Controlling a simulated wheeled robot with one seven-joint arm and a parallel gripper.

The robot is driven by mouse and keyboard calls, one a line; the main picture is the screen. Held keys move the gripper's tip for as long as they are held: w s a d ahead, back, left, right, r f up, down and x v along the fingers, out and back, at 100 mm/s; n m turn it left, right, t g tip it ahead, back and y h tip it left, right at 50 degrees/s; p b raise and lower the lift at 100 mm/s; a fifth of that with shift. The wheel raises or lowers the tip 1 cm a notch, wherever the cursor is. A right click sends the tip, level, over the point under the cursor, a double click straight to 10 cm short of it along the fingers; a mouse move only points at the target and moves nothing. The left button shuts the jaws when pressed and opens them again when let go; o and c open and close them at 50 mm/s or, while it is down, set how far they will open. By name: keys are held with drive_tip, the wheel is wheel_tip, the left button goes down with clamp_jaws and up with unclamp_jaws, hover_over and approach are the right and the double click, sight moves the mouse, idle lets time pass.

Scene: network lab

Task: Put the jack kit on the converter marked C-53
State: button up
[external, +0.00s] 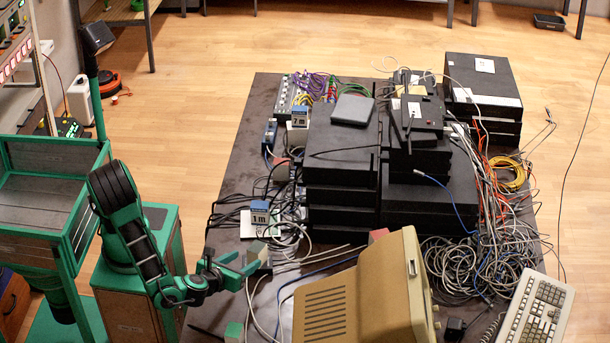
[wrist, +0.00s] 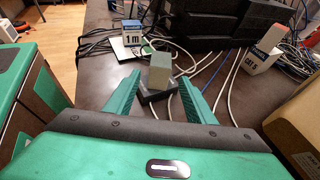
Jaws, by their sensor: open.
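My gripper (wrist: 159,77) is open, its two green fingers reaching forward low over the dark table. It also shows in the external view (external: 247,263), near the table's left edge. A small grey-green block (wrist: 160,66) stands ahead between the fingertips, apparently on or just behind a flat black box (wrist: 158,91). Nothing is visibly gripped. I cannot tell whether the block is the jack kit or the black box a converter. No C-53 marking is readable in either view.
A blue-and-white "1 m" box (external: 260,212) stands beyond the gripper. A beige monitor (external: 360,295) and stacked black units (external: 340,185) stand right of the arm. Bare table lies left of the gripper.

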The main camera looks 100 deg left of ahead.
drive_tip(key=s+d+r+n+g+h, duration=0.2)
drive_tip(key=s+d+r+n+h, duration=0.1)
drive_tip(key=s+r+n+h, duration=0.3)
drive_tip(key=s+d+r+n+g+h, duration=0.3)
drive_tip(key=s+r+n+h, duration=0.3)
drive_tip(key=s+n, duration=0.4)
drive_tip(key=shift+s, duration=2.15)
